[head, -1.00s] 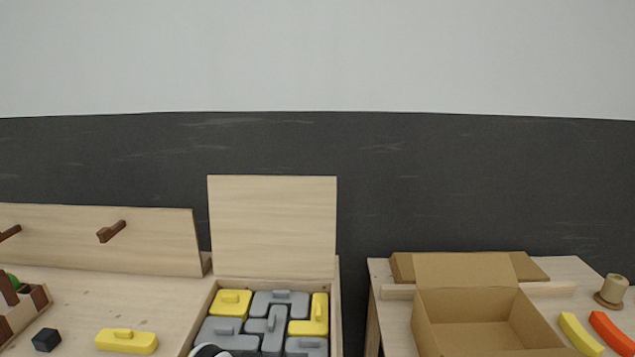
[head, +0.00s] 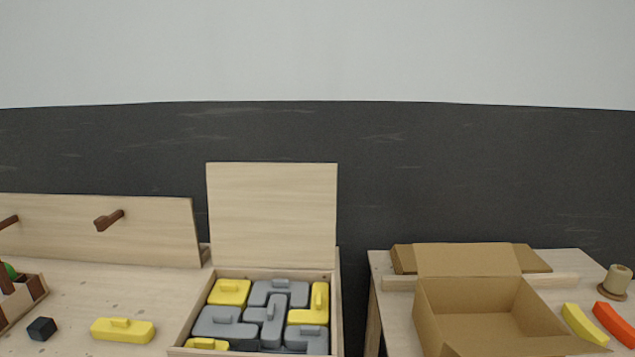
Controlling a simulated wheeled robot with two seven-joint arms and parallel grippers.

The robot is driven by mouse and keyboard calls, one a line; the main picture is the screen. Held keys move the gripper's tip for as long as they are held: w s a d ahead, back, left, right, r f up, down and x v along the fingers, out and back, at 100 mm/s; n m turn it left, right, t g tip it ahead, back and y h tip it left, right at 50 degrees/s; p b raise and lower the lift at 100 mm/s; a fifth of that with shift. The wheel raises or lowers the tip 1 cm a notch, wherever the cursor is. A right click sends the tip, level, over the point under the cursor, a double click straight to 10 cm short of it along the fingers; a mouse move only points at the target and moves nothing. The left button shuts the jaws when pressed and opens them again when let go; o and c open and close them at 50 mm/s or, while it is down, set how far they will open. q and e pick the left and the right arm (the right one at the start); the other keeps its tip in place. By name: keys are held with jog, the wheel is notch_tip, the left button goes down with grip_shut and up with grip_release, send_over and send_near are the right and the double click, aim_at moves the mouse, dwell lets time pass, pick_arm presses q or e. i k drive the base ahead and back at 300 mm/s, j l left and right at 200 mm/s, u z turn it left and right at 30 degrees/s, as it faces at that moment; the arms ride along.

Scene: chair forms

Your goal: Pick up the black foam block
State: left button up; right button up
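An open wooden box (head: 335,300) with its lid raised holds several grey and yellow knobbed pieces. A wooden divided tray (head: 30,290) is at the left edge.

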aim_at(42, 328)
jog(key=u, duration=1.6)
